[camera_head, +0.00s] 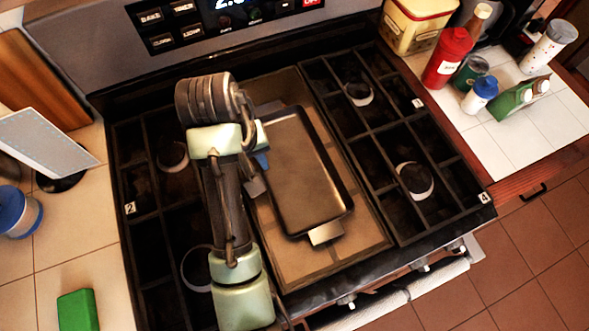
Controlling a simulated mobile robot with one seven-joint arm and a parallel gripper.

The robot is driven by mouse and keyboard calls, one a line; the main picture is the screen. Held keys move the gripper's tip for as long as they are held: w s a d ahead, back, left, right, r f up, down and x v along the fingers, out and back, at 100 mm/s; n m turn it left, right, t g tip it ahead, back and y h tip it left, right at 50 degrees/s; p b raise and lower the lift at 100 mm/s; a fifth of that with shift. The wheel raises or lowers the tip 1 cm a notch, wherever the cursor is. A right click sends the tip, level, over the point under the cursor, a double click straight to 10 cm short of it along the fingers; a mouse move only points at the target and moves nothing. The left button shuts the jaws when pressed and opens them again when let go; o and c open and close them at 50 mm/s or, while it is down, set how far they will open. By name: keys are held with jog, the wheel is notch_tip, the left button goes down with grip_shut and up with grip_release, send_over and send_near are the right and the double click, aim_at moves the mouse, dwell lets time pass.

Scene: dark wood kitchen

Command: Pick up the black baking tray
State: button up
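The black baking tray (300,175) lies on the tan middle panel (350,250) of the stove top, slightly turned. A small pale tab (326,233) shows at its near edge. My arm reaches over the left burners, and my gripper (260,174) is at the tray's left edge, pointing down. Grey and blue parts of the gripper show beside the rim. The arm and wrist hide most of the fingers, so I cannot tell whether they touch the tray or how far apart they are.
Black burner grates flank the middle panel. On the right counter stand a yellow tin (415,25), a red bottle (447,58), a blue-capped bottle (479,95) and a green carton (520,97). A green block (77,310) lies on the left counter. A towel (400,297) hangs in front.

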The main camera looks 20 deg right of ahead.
jog(key=shift+w+d+f+b, duration=0.1)
jog(key=shift+f+b, duration=0.35)
jog(key=shift+f, duration=0.9)
jog(key=shift+w+d+f+b, duration=0.1)
jog(key=shift+f+b, duration=0.35)
jog(key=shift+f, duration=0.9)
grip_shut()
